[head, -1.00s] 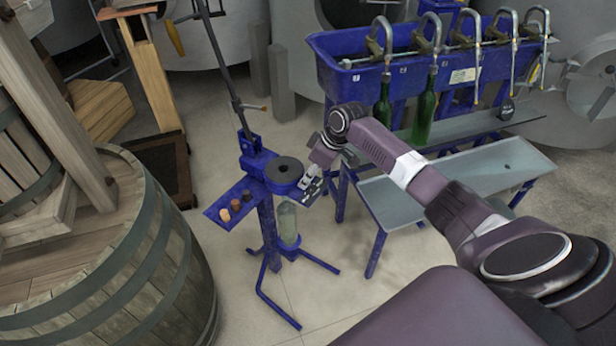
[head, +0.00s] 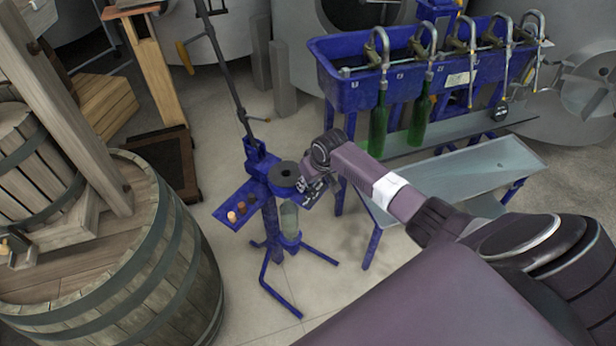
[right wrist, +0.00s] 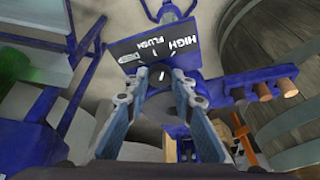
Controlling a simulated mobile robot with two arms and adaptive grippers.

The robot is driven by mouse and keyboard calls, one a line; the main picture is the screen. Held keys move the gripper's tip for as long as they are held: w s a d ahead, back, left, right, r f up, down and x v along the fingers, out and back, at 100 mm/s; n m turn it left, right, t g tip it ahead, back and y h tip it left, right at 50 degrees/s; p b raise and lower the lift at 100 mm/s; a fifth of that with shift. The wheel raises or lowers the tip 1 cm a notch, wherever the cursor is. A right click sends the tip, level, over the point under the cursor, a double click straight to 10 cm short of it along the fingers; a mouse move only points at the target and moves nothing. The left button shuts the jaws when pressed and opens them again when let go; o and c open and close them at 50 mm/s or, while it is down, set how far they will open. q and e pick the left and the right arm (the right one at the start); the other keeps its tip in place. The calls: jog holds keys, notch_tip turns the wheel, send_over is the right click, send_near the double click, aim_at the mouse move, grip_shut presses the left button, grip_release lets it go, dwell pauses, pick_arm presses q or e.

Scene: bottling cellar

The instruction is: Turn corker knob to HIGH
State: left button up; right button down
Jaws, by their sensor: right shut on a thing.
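The blue corker (head: 262,172) stands on splayed legs in the middle of the head view, with a bottle (head: 289,218) upright in it. My right gripper (head: 312,186) is at the right side of the corker's head. In the right wrist view, my right gripper (right wrist: 160,98) has its fingers on either side of the small dark corker knob (right wrist: 160,76) and is shut on it. The knob carries a short white mark. Behind it is a dark label plate (right wrist: 128,46) with HIGH, FLUSH and a third, unreadable marking. My left gripper is not in view.
A blue bottle filler (head: 335,90) with curved spouts and green bottles stands behind my right arm. A grey bench (head: 470,175) is beside it. A barrel (head: 165,265) stands close on the left. A blue tray (head: 228,212) with several corks juts from the corker.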

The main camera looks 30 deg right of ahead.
jog(key=shift+m, duration=0.4)
jog(key=shift+p, duration=0.3)
jog(key=c, duration=1.7)
grip_release()
jog(key=shift+o, duration=0.2)
jog(key=shift+r, duration=0.1)
jog(key=v, duration=1.1)
jog(key=shift+s+a+r, duration=0.15)
jog(key=shift+s+r, duration=0.1)
jog(key=shift+r, duration=0.1)
